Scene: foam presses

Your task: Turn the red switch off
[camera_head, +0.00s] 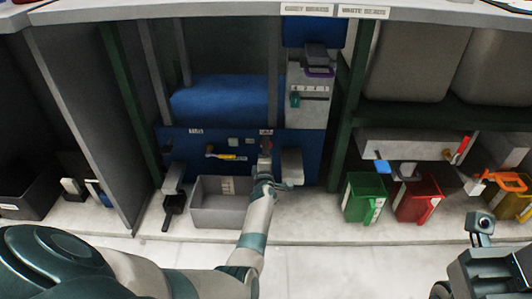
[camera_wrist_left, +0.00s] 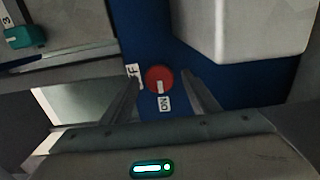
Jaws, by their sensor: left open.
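The red switch (camera_wrist_left: 159,77) is a round red knob on a blue panel (camera_head: 197,148), seen between my left gripper's fingertips in the left wrist view. Its white mark points toward the ON label (camera_wrist_left: 164,103); the OFF label (camera_wrist_left: 133,73) is to its left and partly hidden. My left gripper (camera_wrist_left: 161,80) is open, with one finger on each side of the knob. I cannot tell whether the fingers touch it.
A pale box (camera_head: 292,166) juts from the panel right beside the switch. A grey bin (camera_head: 208,212) stands below the panel, and a yellow-handled part (camera_head: 226,157) is to the left. Green (camera_head: 360,205) and red (camera_head: 412,208) containers stand to the right.

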